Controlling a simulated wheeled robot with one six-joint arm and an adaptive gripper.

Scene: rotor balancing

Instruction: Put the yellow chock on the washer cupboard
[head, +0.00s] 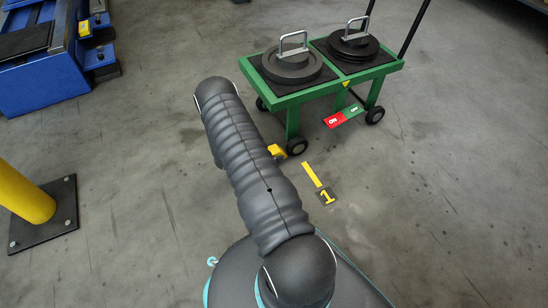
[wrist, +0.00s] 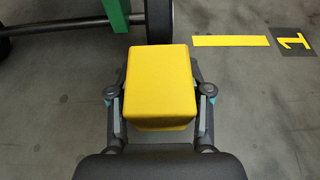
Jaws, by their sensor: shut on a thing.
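The yellow chock (wrist: 158,80) is a block between the two fingers of my gripper (wrist: 159,92) in the wrist view. The fingers are shut on its sides. The chock is right in front of a dark cart wheel (wrist: 159,20); I cannot tell whether it touches the wheel or the floor. In the head view a small part of the yellow chock (head: 277,151) shows beside my arm, next to the cart's near wheel (head: 297,146). My arm hides the gripper there. I cannot make out a washer cupboard in either view.
A green cart (head: 330,88) carries dark discs with handles. A blue machine (head: 50,75) stands upper left, a yellow post (head: 25,190) left. Floor at right is clear.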

